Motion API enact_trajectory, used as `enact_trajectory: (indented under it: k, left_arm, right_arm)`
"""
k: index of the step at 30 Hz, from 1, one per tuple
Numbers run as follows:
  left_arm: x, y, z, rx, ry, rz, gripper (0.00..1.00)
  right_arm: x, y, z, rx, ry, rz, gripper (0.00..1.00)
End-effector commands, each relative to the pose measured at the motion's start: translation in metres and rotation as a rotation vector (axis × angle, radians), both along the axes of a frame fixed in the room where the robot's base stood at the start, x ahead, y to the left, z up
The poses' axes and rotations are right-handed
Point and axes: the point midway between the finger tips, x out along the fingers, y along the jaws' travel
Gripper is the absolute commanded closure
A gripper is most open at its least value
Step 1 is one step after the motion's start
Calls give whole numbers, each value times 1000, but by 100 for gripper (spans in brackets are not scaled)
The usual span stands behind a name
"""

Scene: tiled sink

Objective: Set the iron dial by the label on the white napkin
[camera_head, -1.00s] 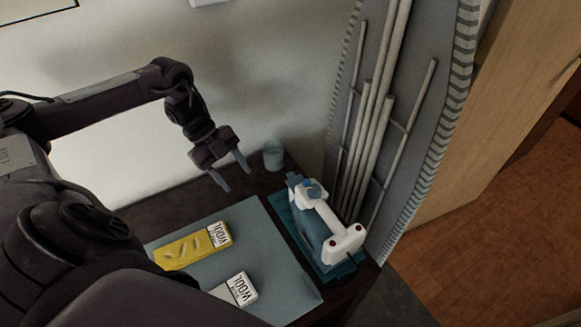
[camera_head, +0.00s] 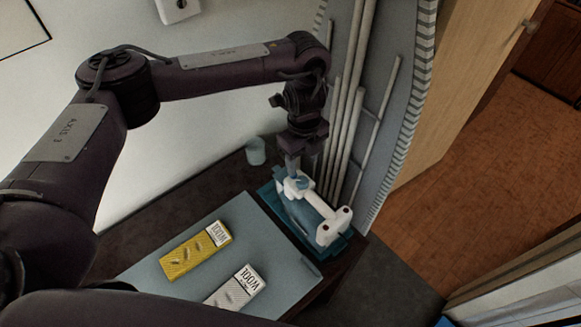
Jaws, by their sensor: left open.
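The white-and-blue iron (camera_head: 325,226) rests on a teal stand (camera_head: 278,212) at the right end of the counter. Its small blue dial (camera_head: 301,183) is at the iron's far-left end, partly hidden by my left gripper. My left gripper (camera_head: 293,172) points down right over the dial; its fingers are open, and I cannot tell whether they touch it. The folded white napkin (camera_head: 228,294) lies on the grey-blue mat (camera_head: 290,283), with a label reading "WOOL" (camera_head: 249,279). A folded yellow napkin (camera_head: 190,255) beside it also has a "WOOL" label (camera_head: 218,234). My right gripper is out of view.
A small grey-blue cup (camera_head: 256,151) stands at the back of the dark counter (camera_head: 185,202), left of the iron. Upright pale rods (camera_head: 347,120) and a grey panel with a striped edge (camera_head: 408,110) stand close behind the iron.

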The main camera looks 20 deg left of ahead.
Motion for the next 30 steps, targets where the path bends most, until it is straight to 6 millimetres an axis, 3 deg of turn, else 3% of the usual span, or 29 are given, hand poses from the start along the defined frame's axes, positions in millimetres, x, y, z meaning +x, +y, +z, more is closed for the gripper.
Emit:
enact_trajectory:
  k: [4,12,18,28,30]
  left_arm:
    - [2,-2,-5,22,-14,-7,47]
    - [1,-3,-50,18,-8,-6,47]
    - [1,-2,-71,18,-12,-7,47]
    - [2,-2,-75,19,-13,-8,47]
    - [2,-2,-75,18,-12,-8,54]
  right_arm:
    - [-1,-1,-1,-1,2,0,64]
    - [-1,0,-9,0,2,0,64]
    - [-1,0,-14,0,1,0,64]
    - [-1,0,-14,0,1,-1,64]
    - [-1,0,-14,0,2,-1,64]
